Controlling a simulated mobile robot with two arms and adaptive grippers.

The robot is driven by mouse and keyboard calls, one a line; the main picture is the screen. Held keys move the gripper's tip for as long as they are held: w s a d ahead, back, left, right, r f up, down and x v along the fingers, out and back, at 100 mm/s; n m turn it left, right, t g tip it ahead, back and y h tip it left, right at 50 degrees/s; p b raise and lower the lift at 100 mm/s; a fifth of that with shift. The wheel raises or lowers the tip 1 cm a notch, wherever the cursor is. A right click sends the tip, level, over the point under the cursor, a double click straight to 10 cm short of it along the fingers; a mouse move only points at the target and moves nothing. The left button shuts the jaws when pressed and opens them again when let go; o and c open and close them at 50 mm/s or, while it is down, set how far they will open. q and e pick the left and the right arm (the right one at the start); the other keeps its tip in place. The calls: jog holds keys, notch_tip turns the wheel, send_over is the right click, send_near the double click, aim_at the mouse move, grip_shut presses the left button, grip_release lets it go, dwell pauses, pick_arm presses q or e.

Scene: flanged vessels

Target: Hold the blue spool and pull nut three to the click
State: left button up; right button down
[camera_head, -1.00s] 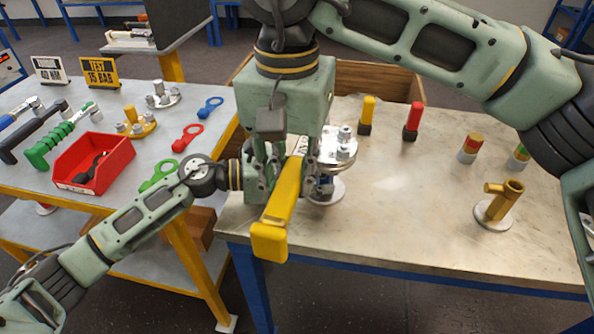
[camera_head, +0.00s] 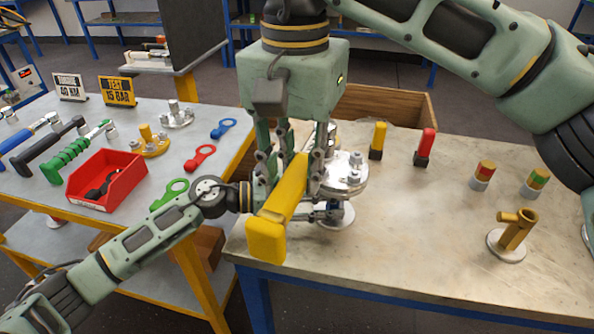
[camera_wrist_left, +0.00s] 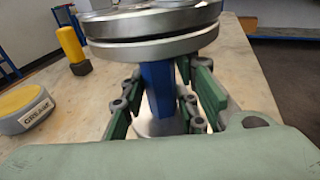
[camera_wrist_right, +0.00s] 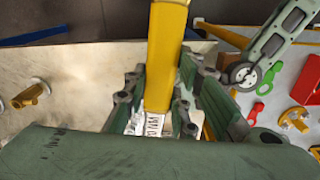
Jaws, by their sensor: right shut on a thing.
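The blue spool (camera_wrist_left: 160,95) stands upright under a round metal flange (camera_wrist_left: 150,30) in the left wrist view. In the head view the flange (camera_head: 352,186) bears several nuts; which is nut three I cannot tell. My left gripper (camera_head: 322,212) reaches in low from the left, its fingers (camera_wrist_left: 162,85) on both sides of the spool; whether they press on it is unclear. My right gripper (camera_head: 290,172) comes down from above, shut on a yellow wrench (camera_head: 272,228), also in the right wrist view (camera_wrist_right: 166,50). The wrench's head is mostly hidden by the fingers.
A yellow post (camera_head: 378,136), a red post (camera_head: 426,142), two striped cylinders and a brass pipe piece (camera_head: 515,230) stand on the right table. The left table (camera_head: 190,140) holds a red bin (camera_head: 108,180), flanges and tools. The right table's middle is clear.

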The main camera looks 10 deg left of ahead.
pick_arm(q)
jog(key=o, duration=0.4)
jog(key=shift+o, duration=0.2)
